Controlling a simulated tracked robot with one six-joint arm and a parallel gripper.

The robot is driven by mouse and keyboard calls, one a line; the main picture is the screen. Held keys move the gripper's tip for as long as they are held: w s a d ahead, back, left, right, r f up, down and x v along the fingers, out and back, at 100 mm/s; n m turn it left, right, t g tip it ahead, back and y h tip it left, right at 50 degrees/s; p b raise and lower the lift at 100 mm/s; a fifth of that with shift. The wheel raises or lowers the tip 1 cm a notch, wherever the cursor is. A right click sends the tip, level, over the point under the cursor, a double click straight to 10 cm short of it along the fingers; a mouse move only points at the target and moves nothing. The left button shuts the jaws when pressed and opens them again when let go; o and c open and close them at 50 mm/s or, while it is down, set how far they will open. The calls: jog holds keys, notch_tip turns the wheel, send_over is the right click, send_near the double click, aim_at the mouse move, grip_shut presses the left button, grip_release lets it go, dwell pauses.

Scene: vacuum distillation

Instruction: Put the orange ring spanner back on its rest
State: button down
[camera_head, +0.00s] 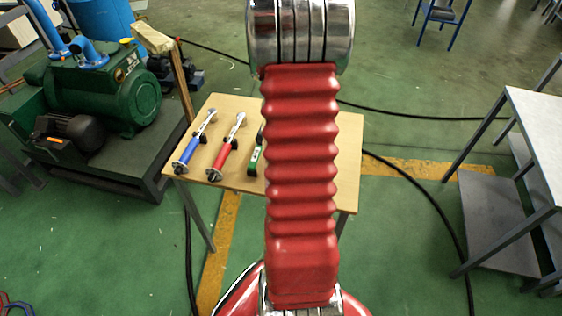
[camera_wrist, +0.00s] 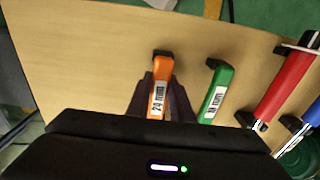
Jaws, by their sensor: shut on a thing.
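The orange ring spanner (camera_wrist: 161,75) shows in the wrist view by its orange handle with a white size label. My gripper (camera_wrist: 160,98) is shut on this handle, with a dark finger on each side. A black rest (camera_wrist: 162,53) is at the handle's far end, over the wooden table; I cannot tell whether the handle touches it or hovers just above. The spanner's ring end is hidden behind my gripper body. In the head view my red arm hides both the gripper and the orange spanner.
A green spanner (camera_wrist: 216,92), a red spanner (camera_wrist: 286,84) and a blue spanner (camera_wrist: 313,113) lie beside it on the wooden table (camera_head: 228,107). A green pump (camera_head: 110,85) stands left of the table, a grey bench (camera_head: 540,130) right. Black cables cross the floor.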

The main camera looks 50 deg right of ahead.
jog(key=shift+f, duration=0.35)
jog(key=c, duration=1.5)
grip_release()
jog(key=shift+r, duration=0.1)
jog(key=r, duration=1.3)
jog(key=shift+s+a+r, duration=0.15)
jog(key=shift+a+r, duration=0.1)
jog(key=shift+a, duration=0.05)
